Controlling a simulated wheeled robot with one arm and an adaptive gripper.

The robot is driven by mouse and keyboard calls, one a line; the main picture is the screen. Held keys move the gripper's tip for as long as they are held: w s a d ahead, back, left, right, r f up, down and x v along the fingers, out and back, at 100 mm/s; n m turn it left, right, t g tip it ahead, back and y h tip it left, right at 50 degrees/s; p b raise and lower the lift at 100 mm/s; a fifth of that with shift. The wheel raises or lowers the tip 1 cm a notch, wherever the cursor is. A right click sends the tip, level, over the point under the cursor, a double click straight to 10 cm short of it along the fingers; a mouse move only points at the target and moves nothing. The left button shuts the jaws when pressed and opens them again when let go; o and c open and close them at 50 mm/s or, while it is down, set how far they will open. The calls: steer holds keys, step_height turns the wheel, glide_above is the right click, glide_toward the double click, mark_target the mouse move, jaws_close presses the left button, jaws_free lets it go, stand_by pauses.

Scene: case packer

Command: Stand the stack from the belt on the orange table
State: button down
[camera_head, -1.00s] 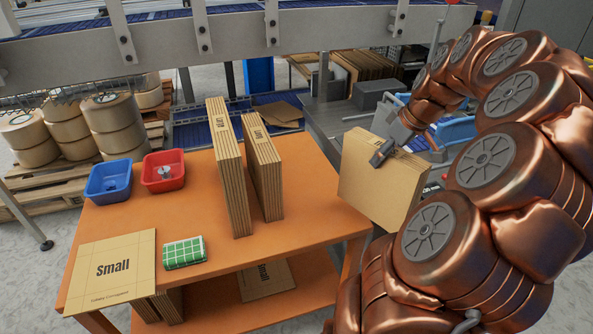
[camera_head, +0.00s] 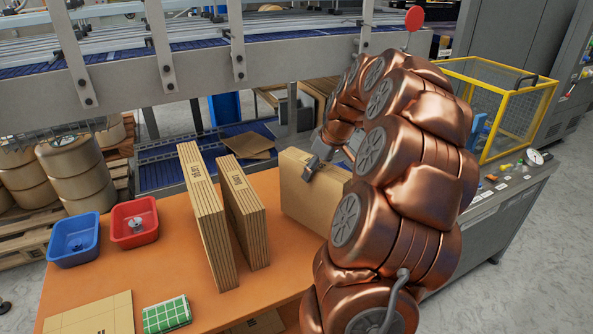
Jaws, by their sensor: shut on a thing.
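My gripper (camera_head: 316,165) is shut on the top edge of a brown cardboard stack (camera_head: 308,197). The stack is upright, over the right part of the orange table (camera_head: 185,268). My arm hides its right side and lower right, and I cannot tell whether its bottom touches the table. Two other cardboard stacks stand upright on the table to its left: a tall one marked Large (camera_head: 208,220) and a shorter one (camera_head: 244,213) beside it.
A blue bin (camera_head: 66,256) and a red bin (camera_head: 125,238) stand at the table's left. A flat cardboard piece (camera_head: 95,318) and a green checked cloth (camera_head: 166,314) lie at the front. A blue roller belt (camera_head: 165,175) with loose cardboard lies behind. A yellow-framed cage (camera_head: 500,115) stands right.

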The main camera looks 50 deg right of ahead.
mark_target(299, 156)
steer(key=w, duration=0.2)
steer(key=w+p, duration=0.1)
steer(key=w, duration=0.3)
steer(key=shift+w+a+f, duration=0.2)
steer(key=shift+w+a, duration=0.05)
steer(key=shift+w, duration=0.05)
steer(key=shift+f+p, duration=0.7)
steer(key=shift+f, duration=1.1)
steer(key=shift+f, duration=0.2)
steer(key=shift+c, duration=1.6)
jaws_free()
steer(key=shift+r, duration=0.1)
steer(key=shift+s+r, duration=0.15)
steer(key=shift+r, duration=0.2)
steer(key=b+v, duration=0.2)
steer(key=v, duration=0.9)
steer(key=shift+s+a+r, duration=0.1)
steer(key=shift+s+r, duration=0.1)
